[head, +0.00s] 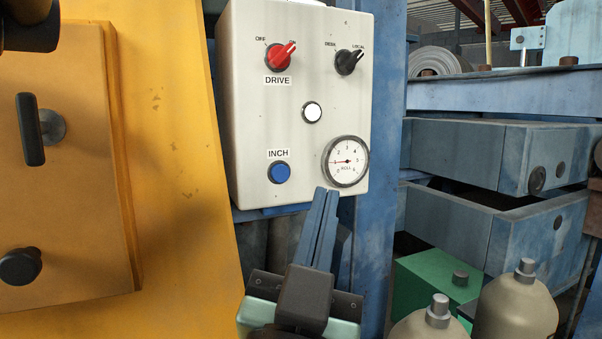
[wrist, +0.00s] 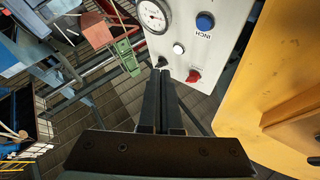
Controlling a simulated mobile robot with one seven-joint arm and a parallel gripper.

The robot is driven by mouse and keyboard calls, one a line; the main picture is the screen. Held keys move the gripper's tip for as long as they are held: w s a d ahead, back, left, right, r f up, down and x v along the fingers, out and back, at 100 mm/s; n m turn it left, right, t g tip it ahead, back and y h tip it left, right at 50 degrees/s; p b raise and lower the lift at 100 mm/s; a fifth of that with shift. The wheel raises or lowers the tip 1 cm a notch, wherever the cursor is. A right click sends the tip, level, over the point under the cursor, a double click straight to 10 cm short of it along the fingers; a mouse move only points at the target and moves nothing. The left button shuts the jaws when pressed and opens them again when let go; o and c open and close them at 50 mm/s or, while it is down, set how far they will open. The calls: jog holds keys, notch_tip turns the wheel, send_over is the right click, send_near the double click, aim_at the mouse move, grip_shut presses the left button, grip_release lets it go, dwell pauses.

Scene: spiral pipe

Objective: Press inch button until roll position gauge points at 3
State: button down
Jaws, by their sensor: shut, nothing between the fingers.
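The blue INCH button (head: 280,173) sits at the lower left of a white control panel (head: 245,120); it also shows in the wrist view (wrist: 205,21). The round roll gauge (head: 346,161) is at the panel's lower right, also seen in the wrist view (wrist: 152,16). Its red needle points left, at about 1. My gripper (head: 327,192) is shut and empty. In the head view its tips are just below the gauge, right of and lower than the INCH button. In the wrist view the shut fingers (wrist: 165,74) appear apart from the button.
The red DRIVE knob (head: 281,56) points toward ON. A black selector (head: 349,62) points toward LOCAL. A white lamp or button (head: 312,112) sits mid-panel. A yellow cabinet (head: 180,200) stands at left, blue machinery (head: 460,150) and beige bottles (head: 515,305) at right.

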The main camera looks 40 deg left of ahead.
aim_at(281, 173)
jog(key=shift+w+a+b, duration=0.15)
jog(key=shift+w+a, duration=0.6)
jog(key=shift+a, duration=0.55)
jog(key=shift+w+a+b, duration=0.15)
jog(key=shift+w+a, duration=0.55)
jog(key=shift+a, duration=0.6)
jog(key=shift+w+a+b, duration=0.15)
jog(key=shift+w+a, duration=0.6)
jog(key=shift+a, duration=0.55)
jog(key=shift+w+a, duration=0.2)
jog(key=shift+a, duration=0.15)
jog(key=shift+w+a+b, duration=0.2)
jog(key=shift+a+b, duration=0.1)
jog(key=shift+b, duration=0.15)
jog(key=shift+s+d, duration=0.4)
jog(key=shift+d, duration=0.25)
